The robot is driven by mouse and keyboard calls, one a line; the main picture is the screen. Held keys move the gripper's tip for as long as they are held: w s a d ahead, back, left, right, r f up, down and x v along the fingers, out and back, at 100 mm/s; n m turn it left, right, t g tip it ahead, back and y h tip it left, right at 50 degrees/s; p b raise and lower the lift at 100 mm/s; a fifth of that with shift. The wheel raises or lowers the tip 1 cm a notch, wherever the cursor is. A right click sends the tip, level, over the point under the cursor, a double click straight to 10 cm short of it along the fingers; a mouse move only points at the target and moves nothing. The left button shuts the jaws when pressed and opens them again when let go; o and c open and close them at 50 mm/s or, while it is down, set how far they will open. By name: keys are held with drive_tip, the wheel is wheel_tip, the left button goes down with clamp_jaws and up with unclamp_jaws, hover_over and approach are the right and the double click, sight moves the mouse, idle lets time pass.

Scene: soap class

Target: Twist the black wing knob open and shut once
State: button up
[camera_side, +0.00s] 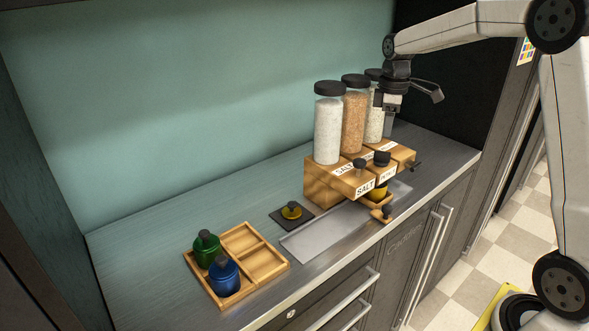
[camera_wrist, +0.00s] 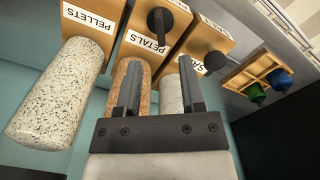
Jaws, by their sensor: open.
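A wooden dispenser (camera_side: 322,182) carries three tall clear jars with black lids. Its front labels include SALT, PETALS and PELLETS. In the wrist view a black wing-shaped knob (camera_wrist: 160,24) stands out by the PETALS label, and a second dark knob (camera_wrist: 215,60) by the salt label. In the side view dark knobs show at the dispenser's front, one of them near the salt section (camera_side: 360,164). The knobs' turn angles are hard to read. My gripper (camera_side: 391,110) hangs beside the jars, above the dispenser's right part. Its fingers (camera_wrist: 160,62) are apart, with nothing held.
A wooden tray (camera_side: 262,262) at front left holds green (camera_side: 206,249) and blue (camera_side: 224,274) bottles. A black pad (camera_side: 280,218) with a yellow item lies between tray and dispenser. A grey metal plate (camera_side: 312,240) lies along the counter front. The left counter is clear.

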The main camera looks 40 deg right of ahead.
sight(383, 152)
drive_tip(key=shift+f, duration=3.95)
clamp_jaws()
